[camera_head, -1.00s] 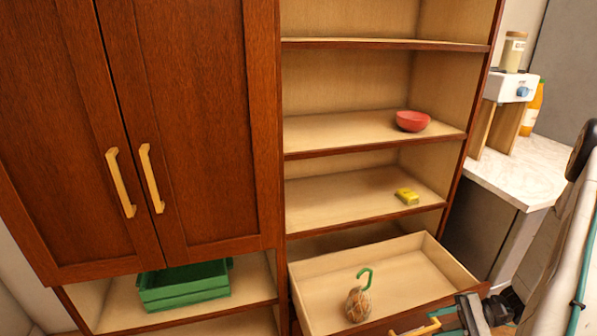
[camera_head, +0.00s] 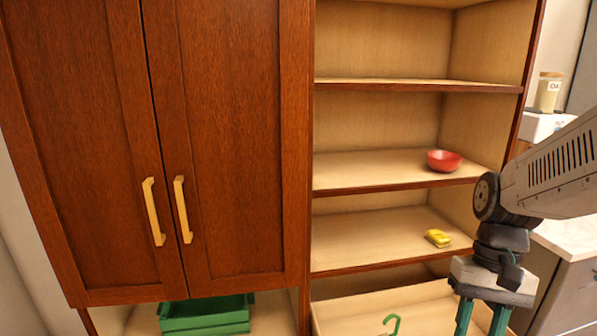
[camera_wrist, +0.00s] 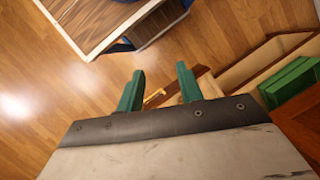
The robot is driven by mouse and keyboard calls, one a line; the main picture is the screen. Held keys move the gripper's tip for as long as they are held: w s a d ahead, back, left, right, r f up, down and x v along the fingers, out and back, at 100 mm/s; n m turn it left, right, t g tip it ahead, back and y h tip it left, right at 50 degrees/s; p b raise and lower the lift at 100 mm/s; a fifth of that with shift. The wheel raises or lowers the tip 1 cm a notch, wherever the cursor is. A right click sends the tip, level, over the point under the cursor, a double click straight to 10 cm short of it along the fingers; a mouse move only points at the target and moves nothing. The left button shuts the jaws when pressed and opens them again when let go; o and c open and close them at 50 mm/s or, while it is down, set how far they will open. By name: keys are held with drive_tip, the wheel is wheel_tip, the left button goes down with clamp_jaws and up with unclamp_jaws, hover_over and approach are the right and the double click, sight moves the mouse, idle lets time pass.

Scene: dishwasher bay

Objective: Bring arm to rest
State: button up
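My gripper (camera_head: 481,316) is at the lower right of the head view, pointing down, in front of the shelf unit's right side. Its two green fingers stand apart with nothing held between them. My arm (camera_head: 550,165) comes in from the right edge and bends down at the wrist.
An open drawer (camera_head: 350,310) holds an item whose green hook (camera_head: 391,322) shows. Shelves hold a red bowl (camera_head: 444,161) and a yellow item (camera_head: 438,238). A green crate (camera_head: 205,318) sits under the closed cupboard (camera_head: 225,130). A table (camera_wrist: 110,25) stands on open floor.

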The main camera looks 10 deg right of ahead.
drive_tip(key=s+a+r+n+t+h, duration=0.2)
drive_tip(key=s+a+r+n+t, duration=0.2)
drive_tip(key=a+r, duration=0.2)
drive_tip(key=shift+a+r+n, duration=0.3)
drive_tip(key=shift+a+r, duration=0.1)
drive_tip(key=shift+r, duration=0.45)
